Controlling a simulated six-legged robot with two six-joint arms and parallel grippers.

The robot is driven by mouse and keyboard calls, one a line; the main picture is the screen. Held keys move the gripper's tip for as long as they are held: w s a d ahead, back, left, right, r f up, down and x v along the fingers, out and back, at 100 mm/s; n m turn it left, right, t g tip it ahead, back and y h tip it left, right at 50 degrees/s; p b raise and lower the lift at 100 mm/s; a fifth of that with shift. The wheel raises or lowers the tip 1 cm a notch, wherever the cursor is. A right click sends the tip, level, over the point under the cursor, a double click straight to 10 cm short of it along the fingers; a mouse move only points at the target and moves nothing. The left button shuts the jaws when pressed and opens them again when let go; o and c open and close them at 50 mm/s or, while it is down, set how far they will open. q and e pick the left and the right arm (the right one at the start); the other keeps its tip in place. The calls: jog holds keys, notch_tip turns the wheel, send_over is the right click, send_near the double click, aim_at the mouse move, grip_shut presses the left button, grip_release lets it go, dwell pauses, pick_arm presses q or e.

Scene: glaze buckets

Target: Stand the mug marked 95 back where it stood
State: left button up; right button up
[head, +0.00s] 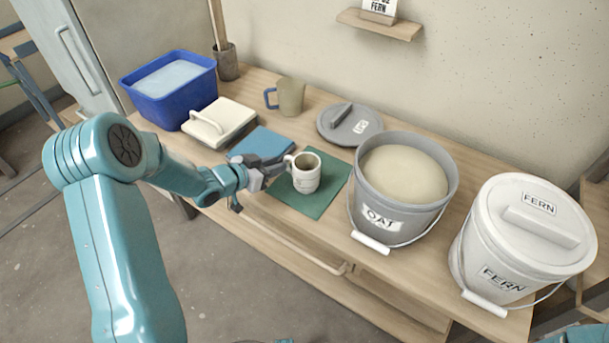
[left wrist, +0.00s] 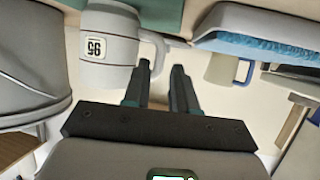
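The pale mug marked 95 (head: 306,176) stands upright on a dark green mat (head: 318,207) in the head view. In the left wrist view the mug (left wrist: 108,48) shows upside down at the upper left, with its 95 label facing the camera. My left gripper (head: 266,172) is at the mug's handle side. In the left wrist view its two fingers (left wrist: 161,70) are apart, with the outer part of the handle between their tips. Gaps seem to show beside the handle; contact is hard to tell. My right gripper is not in view.
A grey OAT bucket (head: 401,192) and a lidded white FERN bucket (head: 521,240) stand right of the mat. A grey lid (head: 349,125) and a blue-handled mug (head: 290,97) are behind. A blue tub (head: 168,92), a cream handled block (head: 219,122) and a blue slab (head: 262,142) lie left.

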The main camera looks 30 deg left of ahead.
pick_arm(q)
jog(key=x, duration=0.4)
jog(key=shift+w+d+f, duration=0.1)
jog(key=shift+w+f, duration=0.1)
jog(key=shift+w, duration=0.1)
grip_shut()
jog(key=shift+r, duration=0.15)
